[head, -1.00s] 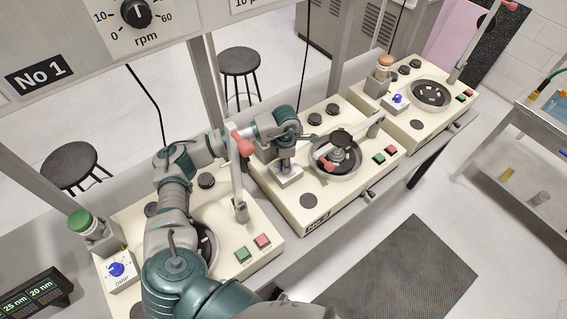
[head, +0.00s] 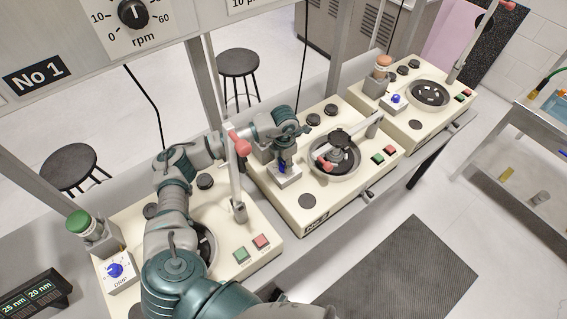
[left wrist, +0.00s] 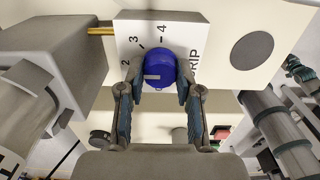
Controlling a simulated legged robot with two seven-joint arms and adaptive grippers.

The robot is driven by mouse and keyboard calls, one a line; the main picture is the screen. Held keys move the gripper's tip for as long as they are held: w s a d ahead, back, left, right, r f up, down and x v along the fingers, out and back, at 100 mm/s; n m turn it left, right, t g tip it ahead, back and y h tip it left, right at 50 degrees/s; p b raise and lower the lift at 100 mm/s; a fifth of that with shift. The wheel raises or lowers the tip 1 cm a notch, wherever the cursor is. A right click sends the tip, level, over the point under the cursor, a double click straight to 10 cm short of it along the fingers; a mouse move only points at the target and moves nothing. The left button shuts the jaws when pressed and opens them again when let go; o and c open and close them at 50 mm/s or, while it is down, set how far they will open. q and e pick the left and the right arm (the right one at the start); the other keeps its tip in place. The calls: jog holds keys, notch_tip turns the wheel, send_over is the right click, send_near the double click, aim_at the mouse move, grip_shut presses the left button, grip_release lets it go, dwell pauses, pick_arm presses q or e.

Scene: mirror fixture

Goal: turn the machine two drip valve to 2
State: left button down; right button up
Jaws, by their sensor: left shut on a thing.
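Machine two (head: 317,210) is the middle cream machine on the bench. Its drip valve box (head: 289,180) stands at its left side, with a blue knob (head: 282,169) on top. My left gripper (head: 283,163) is over this knob. In the left wrist view, my left gripper (left wrist: 159,84) is shut on the blue knob (left wrist: 160,70), one finger on each side. The white dial plate (left wrist: 185,32) shows 2, 3 and 4 and part of the word DRIP. The knob's white mark points left, on the 2 side; the left finger hides the scale below 2. My right gripper is out of view.
Machine one's upright lever (head: 238,190) stands near my left forearm. Machine three (head: 440,115) is farther right.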

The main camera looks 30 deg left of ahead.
pick_arm(q)
jog(key=shift+w+r, duration=0.2)
jog(key=shift+r, duration=0.05)
jog(key=c, duration=1)
grip_release()
jog(key=shift+o, duration=1.2)
jog(key=shift+f, duration=0.15)
notch_tip(320, 180, up, 12)
jog(key=shift+f, duration=0.1)
jog(key=shift+w, duration=0.1)
